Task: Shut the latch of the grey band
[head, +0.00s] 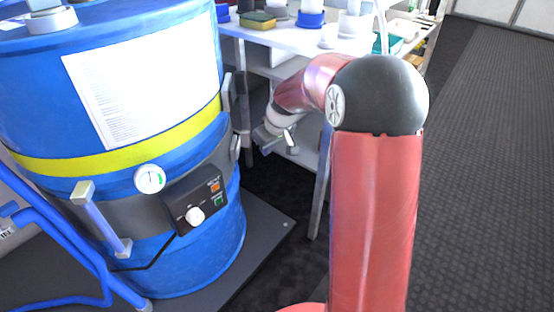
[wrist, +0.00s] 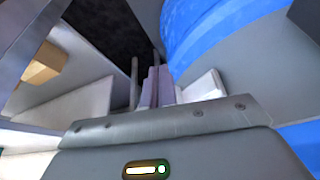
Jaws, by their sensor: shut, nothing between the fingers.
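The grey band (head: 140,213) runs around the lower half of the blue drum (head: 180,265). Its latch (head: 235,148) is a small light-grey lever at the drum's right edge; how far it stands out is hard to tell in the head view. In the wrist view the band (wrist: 235,55) curves past on the right, and a pale plate, apparently the latch (wrist: 205,87), sticks out beside my fingers. My gripper (head: 262,140) is just right of the latch, apart from it in the head view. Its fingers (wrist: 154,86) are together and empty.
A control panel (head: 196,199) with a white knob and a gauge (head: 149,178) sit on the drum's front. A yellow band (head: 120,155) and another lever (head: 227,91) are above. A white workbench (head: 290,38) with several items stands behind my arm. A blue frame (head: 75,245) is at left.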

